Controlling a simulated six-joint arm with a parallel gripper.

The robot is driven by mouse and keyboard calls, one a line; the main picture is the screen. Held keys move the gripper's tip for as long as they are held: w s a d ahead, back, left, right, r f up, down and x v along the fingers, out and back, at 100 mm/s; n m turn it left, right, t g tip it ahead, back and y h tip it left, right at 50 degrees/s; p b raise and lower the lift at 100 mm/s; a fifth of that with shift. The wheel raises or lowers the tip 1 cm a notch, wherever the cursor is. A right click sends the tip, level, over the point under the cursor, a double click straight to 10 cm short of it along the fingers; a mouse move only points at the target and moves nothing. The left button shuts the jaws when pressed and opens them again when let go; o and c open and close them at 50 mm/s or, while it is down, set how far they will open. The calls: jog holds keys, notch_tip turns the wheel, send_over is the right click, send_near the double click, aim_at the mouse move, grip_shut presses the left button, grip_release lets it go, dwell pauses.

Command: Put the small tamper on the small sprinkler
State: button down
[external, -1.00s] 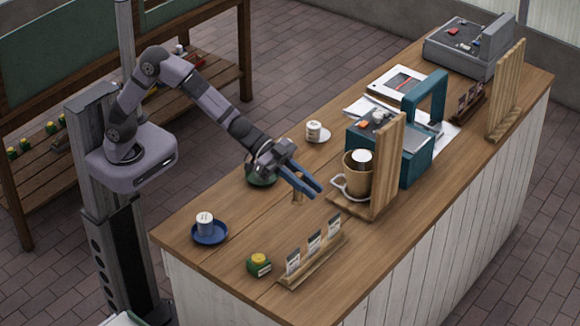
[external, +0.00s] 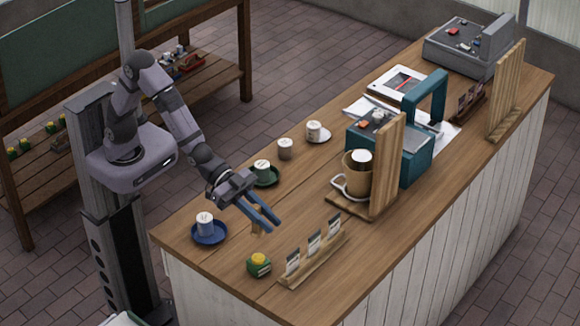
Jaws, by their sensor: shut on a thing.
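My gripper (external: 266,220) is shut on a small tan, wood-coloured piece (external: 257,222), which looks like the small tamper. The piece hangs below the blue fingers, close over the counter; I cannot tell whether it touches the wood. I cannot tell for sure which thing is the small sprinkler. A small green piece with a yellow top (external: 259,264) stands in front of my gripper, apart from it. White cylinders stand on a blue saucer (external: 206,239) to the left, a green saucer (external: 273,181) behind, and a white saucer (external: 325,137) farther back. A greyish cylinder (external: 286,149) stands without a saucer.
A wooden rack with several small cards (external: 313,259) lies along the front edge. A wooden stand (external: 384,170) with a tan mug (external: 357,182) is to the right, beside a teal machine (external: 412,160). A grey register (external: 465,50) is at the far end.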

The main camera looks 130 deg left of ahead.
notch_tip(320, 180, down, 9)
jog(key=p, duration=0.2)
dwell(0.6)
jog(key=shift+f, duration=0.15)
jog(key=c, duration=1.7)
grip_release()
jog(key=shift+o, duration=0.2)
jog(key=shift+s+r, duration=0.4)
jog(key=shift+s, duration=0.15)
jog(key=b+v, duration=0.3)
jog(key=v, duration=0.7)
jog(key=shift+s+r+b, duration=0.25)
jog(key=shift+s+b, duration=0.1)
jog(key=shift+b, duration=0.05)
